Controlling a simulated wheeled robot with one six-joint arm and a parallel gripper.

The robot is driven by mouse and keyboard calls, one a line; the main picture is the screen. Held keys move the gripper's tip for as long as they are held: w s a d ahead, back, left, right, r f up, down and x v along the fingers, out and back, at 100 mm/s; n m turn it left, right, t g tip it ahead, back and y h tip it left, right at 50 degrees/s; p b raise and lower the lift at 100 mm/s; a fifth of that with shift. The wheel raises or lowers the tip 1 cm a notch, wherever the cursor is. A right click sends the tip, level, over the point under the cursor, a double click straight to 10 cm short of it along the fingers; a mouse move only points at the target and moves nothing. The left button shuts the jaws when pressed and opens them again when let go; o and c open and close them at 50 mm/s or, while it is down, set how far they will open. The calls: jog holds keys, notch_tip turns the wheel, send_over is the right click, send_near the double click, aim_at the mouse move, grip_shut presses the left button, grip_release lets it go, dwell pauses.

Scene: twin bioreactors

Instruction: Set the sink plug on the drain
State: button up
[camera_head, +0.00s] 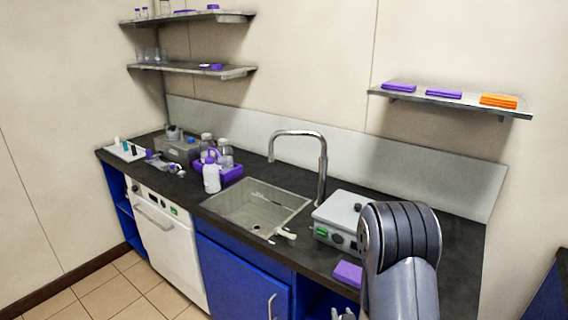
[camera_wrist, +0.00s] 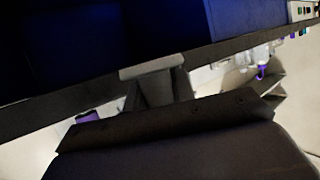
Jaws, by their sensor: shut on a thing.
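In the wrist view my gripper (camera_wrist: 156,82) is shut on a grey piece with a flat, wide end (camera_wrist: 150,67), which I take to be the sink plug. Its stem sits between the two fingers, and the flat end points away from my wrist. In the head view the grey sink basin (camera_head: 250,207) is set into the dark counter, left of my arm. Small pale tips show at the bottom edge of the head view, beside my arm; the plug is not clear there.
A tall curved faucet (camera_head: 322,165) stands behind the sink. A pale object (camera_head: 285,233) lies at its front right corner. A grey device (camera_head: 340,220) and a purple block (camera_head: 348,273) are to the right. A white bottle (camera_head: 211,178) and purple tray (camera_head: 232,172) stand left.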

jog(key=shift+s+f, duration=1.15)
jog(key=shift+f, duration=0.05)
jog(key=shift+r, duration=0.15)
